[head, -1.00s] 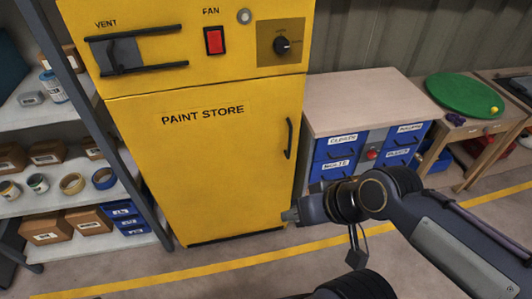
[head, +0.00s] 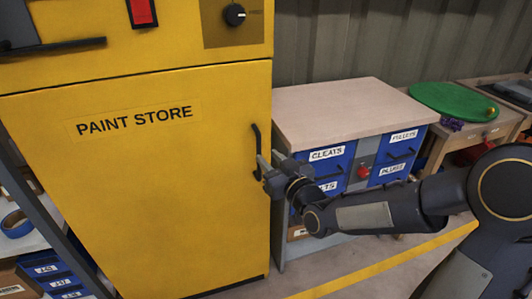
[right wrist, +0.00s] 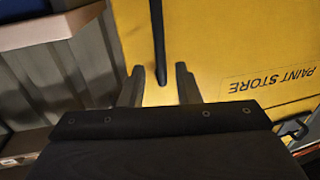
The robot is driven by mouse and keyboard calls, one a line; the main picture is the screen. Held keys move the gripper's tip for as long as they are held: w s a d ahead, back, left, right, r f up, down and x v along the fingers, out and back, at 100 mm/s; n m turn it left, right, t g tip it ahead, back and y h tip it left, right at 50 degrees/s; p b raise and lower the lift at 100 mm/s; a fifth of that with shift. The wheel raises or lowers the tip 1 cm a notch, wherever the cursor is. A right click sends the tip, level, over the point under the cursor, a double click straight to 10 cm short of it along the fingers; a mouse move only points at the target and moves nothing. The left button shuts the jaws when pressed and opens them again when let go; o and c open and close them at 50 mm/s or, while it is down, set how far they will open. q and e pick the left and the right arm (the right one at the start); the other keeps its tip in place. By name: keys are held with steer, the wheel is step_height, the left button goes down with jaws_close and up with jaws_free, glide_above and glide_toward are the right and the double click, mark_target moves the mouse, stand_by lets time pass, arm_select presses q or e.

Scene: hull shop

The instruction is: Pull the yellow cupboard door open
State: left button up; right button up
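The yellow cupboard door (head: 150,190), lettered PAINT STORE, fills the left and middle of the head view and looks shut. Its black vertical handle (head: 256,148) is near the door's right edge. My right gripper (head: 267,161) is at the lower part of the handle, with its fingers pointing at the door. In the right wrist view my right gripper (right wrist: 160,75) is open, and the handle (right wrist: 158,42) runs down to between the two fingers, which stand apart from it. Whether the handle's lower end lies inside the grip is hard to tell. My left gripper is not in view.
A drawer cabinet (head: 350,108) with a wooden top and blue drawers stands right of the cupboard, close behind my right gripper. A green disc (head: 453,101) lies on a bench farther right. Shelves (head: 30,240) stand at the left. Floor in front shows a yellow line (head: 385,262).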

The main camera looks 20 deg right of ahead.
mark_target(260, 150)
steer(key=x, duration=0.6)
steer(key=shift+a, duration=0.1)
steer(key=shift+c, duration=0.4)
jaws_close()
